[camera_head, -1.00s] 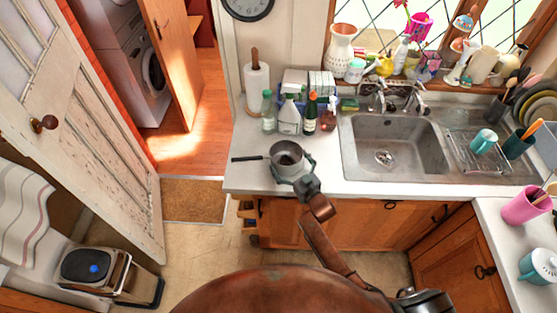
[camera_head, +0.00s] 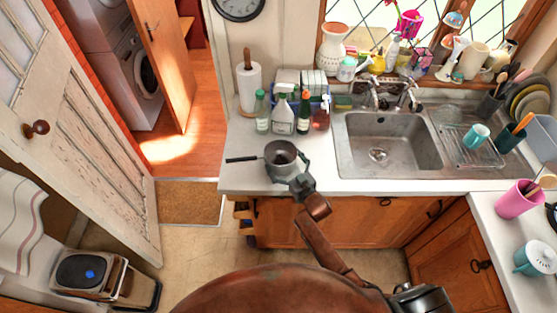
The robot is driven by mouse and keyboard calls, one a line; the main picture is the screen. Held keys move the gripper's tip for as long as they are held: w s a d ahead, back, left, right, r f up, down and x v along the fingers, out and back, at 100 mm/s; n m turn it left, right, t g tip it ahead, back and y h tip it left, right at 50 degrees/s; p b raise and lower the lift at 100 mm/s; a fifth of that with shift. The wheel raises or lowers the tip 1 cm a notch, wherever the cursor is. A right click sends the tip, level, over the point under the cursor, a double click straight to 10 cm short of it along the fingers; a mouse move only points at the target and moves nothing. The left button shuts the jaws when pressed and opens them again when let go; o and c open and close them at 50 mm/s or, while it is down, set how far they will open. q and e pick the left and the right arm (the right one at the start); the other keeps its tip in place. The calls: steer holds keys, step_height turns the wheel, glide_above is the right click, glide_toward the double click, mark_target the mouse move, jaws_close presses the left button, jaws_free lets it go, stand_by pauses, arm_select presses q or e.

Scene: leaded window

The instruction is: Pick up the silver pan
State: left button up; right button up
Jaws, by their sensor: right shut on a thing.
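The silver pan (camera_head: 281,155) is at the front left part of the white counter, with its dark handle (camera_head: 243,159) pointing left. My right gripper (camera_head: 285,170) is at the near side of the pan and is shut on it. The fingertips are partly hidden by the pan and my own wrist. The pan looks upright, and I cannot tell how far it is above the counter. My left gripper is not in view.
Several bottles (camera_head: 283,114) and a paper towel roll (camera_head: 249,84) stand behind the pan. The metal sink (camera_head: 388,143) is to the right. A pink cup (camera_head: 517,199) stands on the right counter (camera_head: 500,240). The counter left of the bottles has some free room.

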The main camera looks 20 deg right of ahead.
steer(key=shift+r, duration=0.65)
step_height(320, 180, up, 2)
steer(key=shift+r, duration=0.2)
steer(key=s+a+r, duration=0.2)
steer(key=s+r, duration=0.7)
steer(key=s, duration=0.5)
arm_select(q)
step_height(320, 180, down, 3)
steer(key=b, duration=0.2)
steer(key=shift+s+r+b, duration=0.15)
steer(key=shift+b, duration=0.2)
arm_select(e)
steer(key=s+d+f+m+h, duration=0.1)
steer(key=s+f+h, duration=0.1)
steer(key=s, duration=0.4)
steer(key=s+d+f+m+h, duration=0.1)
steer(key=s+m+h, duration=0.1)
steer(key=s, duration=0.4)
steer(key=shift+d+f+t+h, duration=0.15)
steer(key=shift+f+t+h, duration=0.15)
steer(key=shift+f, duration=0.05)
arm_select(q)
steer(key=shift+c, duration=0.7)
